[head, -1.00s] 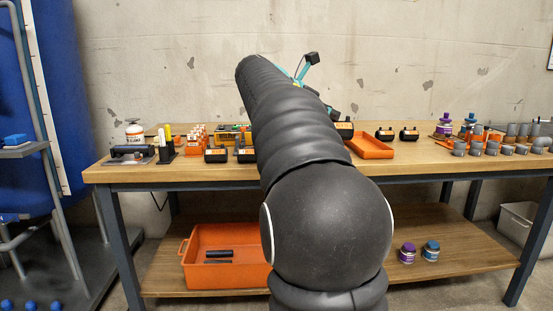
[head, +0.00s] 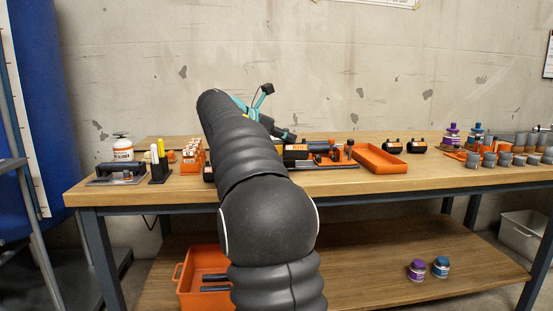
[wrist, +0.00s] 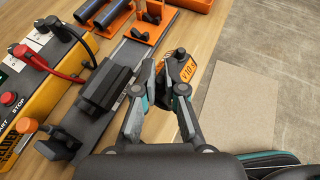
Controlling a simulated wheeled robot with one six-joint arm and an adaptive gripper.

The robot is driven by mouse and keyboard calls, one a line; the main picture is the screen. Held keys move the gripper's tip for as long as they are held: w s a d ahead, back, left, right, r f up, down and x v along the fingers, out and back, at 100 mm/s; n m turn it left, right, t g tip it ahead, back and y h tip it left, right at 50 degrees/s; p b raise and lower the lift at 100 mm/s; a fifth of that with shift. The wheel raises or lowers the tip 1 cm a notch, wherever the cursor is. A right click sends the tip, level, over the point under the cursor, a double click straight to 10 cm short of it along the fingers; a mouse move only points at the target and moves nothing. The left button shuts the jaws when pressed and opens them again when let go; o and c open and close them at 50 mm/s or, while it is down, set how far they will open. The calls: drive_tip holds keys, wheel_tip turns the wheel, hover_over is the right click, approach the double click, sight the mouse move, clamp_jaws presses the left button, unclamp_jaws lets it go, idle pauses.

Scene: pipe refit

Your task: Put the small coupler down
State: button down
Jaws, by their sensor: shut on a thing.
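The small coupler (wrist: 188,69), black with an orange label, is between my gripper's fingertips (wrist: 165,73) in the wrist view. My gripper is shut on it, close to the front edge of the workbench (wrist: 205,42). I cannot tell whether the coupler touches the bench top. Most of my gripper is hidden there behind my arm.
A dark rail with a black clamp block (wrist: 107,85) lies left of my gripper, beside a yellow control box (wrist: 38,98) with red and black leads. An orange holder (wrist: 150,20) stands beyond. An empty orange tray (head: 380,160) and two black couplers (head: 405,146) are farther right.

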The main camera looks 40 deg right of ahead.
drive_tip(key=shift+w+a+f+b, duration=0.1)
drive_tip(key=shift+w+f+b, duration=0.2)
drive_tip(key=shift+w+f, duration=0.5)
drive_tip(key=shift+w+a+f+b, duration=0.1)
drive_tip(key=shift+w+f+b, duration=0.15)
drive_tip(key=shift+f, duration=0.9)
drive_tip(key=shift+w+a+f+b, duration=0.1)
drive_tip(key=shift+w+f+b, duration=0.2)
drive_tip(key=shift+w+f, duration=0.5)
drive_tip(key=shift+s+f, duration=0.25)
drive_tip(key=shift+f, duration=0.05)
drive_tip(key=c, duration=1.3)
unclamp_jaws()
drive_tip(key=shift+o, duration=0.2)
drive_tip(key=shift+a+r, duration=0.15)
drive_tip(key=shift+r, duration=0.05)
drive_tip(key=p+v, duration=0.2)
drive_tip(key=v, duration=0.9)
drive_tip(key=shift+a, duration=0.3)
